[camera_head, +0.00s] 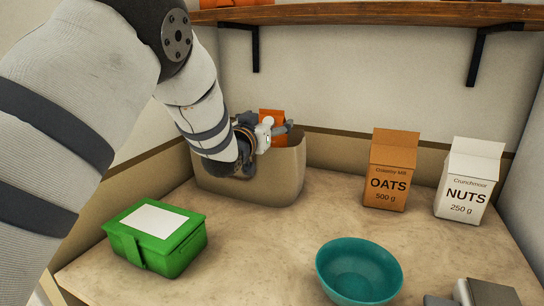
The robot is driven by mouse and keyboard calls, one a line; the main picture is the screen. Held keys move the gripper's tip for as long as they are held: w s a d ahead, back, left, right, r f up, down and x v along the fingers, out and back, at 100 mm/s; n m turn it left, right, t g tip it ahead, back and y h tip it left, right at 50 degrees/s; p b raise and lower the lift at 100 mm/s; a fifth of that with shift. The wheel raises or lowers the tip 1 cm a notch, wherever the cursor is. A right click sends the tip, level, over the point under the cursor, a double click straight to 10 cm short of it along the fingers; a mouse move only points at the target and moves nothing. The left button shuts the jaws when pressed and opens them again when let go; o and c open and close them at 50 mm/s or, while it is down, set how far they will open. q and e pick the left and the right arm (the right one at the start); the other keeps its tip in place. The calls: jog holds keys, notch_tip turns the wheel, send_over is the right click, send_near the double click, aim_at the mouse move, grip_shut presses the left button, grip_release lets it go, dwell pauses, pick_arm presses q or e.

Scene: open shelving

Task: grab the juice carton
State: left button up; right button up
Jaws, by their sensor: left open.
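An orange carton (272,115), which appears to be the juice carton, stands in a beige bin (270,185) at the back of the counter. Only its upper part shows; the bin wall and my gripper hide the rest, and I see no label. My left gripper (268,128) is open at the bin's rim, in front of the carton's upper part. I cannot tell whether the fingers touch the carton. Grey parts, probably of my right gripper (470,294), are cut off at the bottom right edge.
A green box (185,248) sits front left and a teal bowl (359,272) front centre. An oats box (392,172) and a nuts box (470,182) stand at the back right. A wooden shelf (370,14) runs overhead. The counter's middle is clear.

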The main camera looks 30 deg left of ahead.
pick_arm(q)
jog(key=w, duration=0.3)
jog(key=shift+w+a+f, duration=0.2)
jog(key=shift+w, duration=0.05)
jog(key=shift+r, duration=0.1)
jog(key=c, duration=1.8)
jog(key=shift+r, duration=0.2)
grip_shut()
